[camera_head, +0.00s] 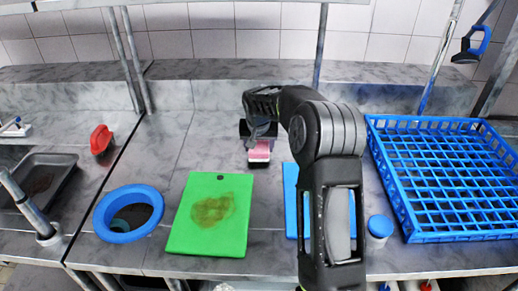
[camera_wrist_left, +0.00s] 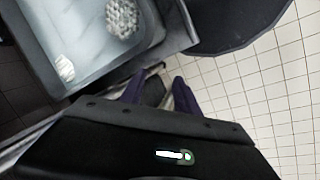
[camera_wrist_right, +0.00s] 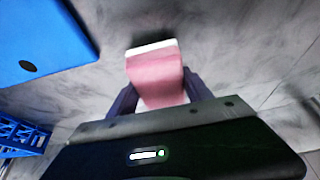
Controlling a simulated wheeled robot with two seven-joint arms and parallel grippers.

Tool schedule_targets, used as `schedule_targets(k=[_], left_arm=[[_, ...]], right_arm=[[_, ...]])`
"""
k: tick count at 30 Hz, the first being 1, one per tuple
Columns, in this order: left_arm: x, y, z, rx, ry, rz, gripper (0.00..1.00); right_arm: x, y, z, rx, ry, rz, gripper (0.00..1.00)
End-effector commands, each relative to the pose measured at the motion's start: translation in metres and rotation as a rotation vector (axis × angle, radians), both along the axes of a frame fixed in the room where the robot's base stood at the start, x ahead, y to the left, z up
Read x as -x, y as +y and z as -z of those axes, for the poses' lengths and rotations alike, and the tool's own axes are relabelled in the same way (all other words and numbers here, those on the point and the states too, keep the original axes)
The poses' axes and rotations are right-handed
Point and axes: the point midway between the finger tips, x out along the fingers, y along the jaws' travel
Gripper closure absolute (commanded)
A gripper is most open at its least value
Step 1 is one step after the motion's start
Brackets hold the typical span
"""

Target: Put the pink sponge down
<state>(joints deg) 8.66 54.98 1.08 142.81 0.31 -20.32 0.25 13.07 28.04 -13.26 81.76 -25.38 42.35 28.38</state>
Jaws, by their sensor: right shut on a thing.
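The pink sponge (camera_head: 260,152), pink with a white end layer, is between the fingers of my right gripper (camera_head: 259,143), above or at the grey counter behind the green board. In the right wrist view the sponge (camera_wrist_right: 156,75) sticks out past the two fingers, which are shut on its sides. A dark shadow lies close to its far end; I cannot tell whether it touches the counter. My left gripper (camera_wrist_left: 158,92) shows only in the left wrist view, its fingers apart with no held thing visible.
A green cutting board (camera_head: 236,218) with a brown stain lies in front of the sponge. A blue board (camera_head: 291,205) is partly hidden by my right arm. A blue crate (camera_head: 408,237) stands right, a blue-rimmed opening (camera_head: 103,216) left. A red object (camera_head: 100,139) lies far left.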

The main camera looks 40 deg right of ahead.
Motion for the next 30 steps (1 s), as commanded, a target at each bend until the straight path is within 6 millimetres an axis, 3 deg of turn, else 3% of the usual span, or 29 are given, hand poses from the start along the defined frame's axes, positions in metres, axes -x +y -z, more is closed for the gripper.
schedule_targets(k=[4,16,17,24,30], left_arm=[[0.000,0.000,-0.004,-0.001,0.001,-0.001,0.62],[0.000,0.000,0.002,0.000,0.000,0.000,0.62],[0.000,0.000,0.001,0.000,0.000,0.000,0.62],[0.000,0.000,0.000,0.000,0.000,0.000,0.62],[0.000,0.000,0.000,0.000,0.000,0.000,0.62]], right_arm=[[0.000,0.000,0.015,-0.002,0.001,0.001,0.74],[0.000,0.000,0.022,-0.001,0.001,0.001,0.74],[0.000,0.000,0.020,-0.001,0.001,0.001,0.40],[0.001,0.000,0.020,-0.001,0.002,0.001,0.20],[0.001,-0.001,0.021,0.000,0.004,0.002,0.20]])
